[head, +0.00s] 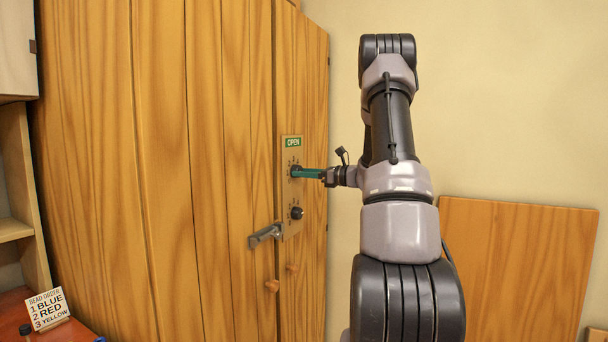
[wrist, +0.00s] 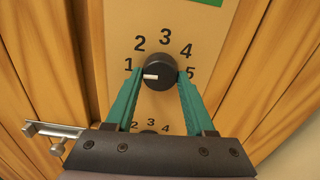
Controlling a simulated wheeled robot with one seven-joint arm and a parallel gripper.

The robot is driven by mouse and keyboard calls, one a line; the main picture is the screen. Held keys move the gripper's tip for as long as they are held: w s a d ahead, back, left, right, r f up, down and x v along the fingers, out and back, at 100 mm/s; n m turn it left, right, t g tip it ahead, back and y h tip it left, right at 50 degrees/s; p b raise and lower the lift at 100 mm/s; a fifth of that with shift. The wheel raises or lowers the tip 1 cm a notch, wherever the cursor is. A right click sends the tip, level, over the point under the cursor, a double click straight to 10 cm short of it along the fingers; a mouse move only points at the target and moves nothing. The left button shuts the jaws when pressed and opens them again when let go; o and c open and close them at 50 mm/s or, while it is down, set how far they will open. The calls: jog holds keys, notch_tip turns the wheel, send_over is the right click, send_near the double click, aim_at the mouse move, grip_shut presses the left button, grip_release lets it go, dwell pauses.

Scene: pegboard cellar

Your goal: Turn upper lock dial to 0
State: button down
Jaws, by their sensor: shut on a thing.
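The upper lock dial (wrist: 160,72) is a round black knob with a white pointer mark, in the middle of the wrist view. The mark points left and slightly down, a little below the printed 1. Numbers 1 to 5 show around it; any 0 is hidden. My gripper (wrist: 160,80) has its teal fingers shut on the dial from both sides. In the head view my gripper (head: 308,173) reaches from the right to the upper dial on the door's plate (head: 291,228). The lower dial (head: 297,213) sits below it; only its upper numbers show in the wrist view.
A green OPEN sign (head: 293,142) is above the upper dial. A card (head: 47,309) reads blue, red, yellow. A wooden board (head: 515,265) leans on the wall at right.

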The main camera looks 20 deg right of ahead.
jog(key=shift+d+n, duration=0.1)
jog(key=shift+n, duration=3.9)
jog(key=shift+c, duration=1.3)
grip_release()
jog(key=v, duration=1)
jog(key=shift+s+d, duration=0.25)
jog(key=shift+s, duration=0.05)
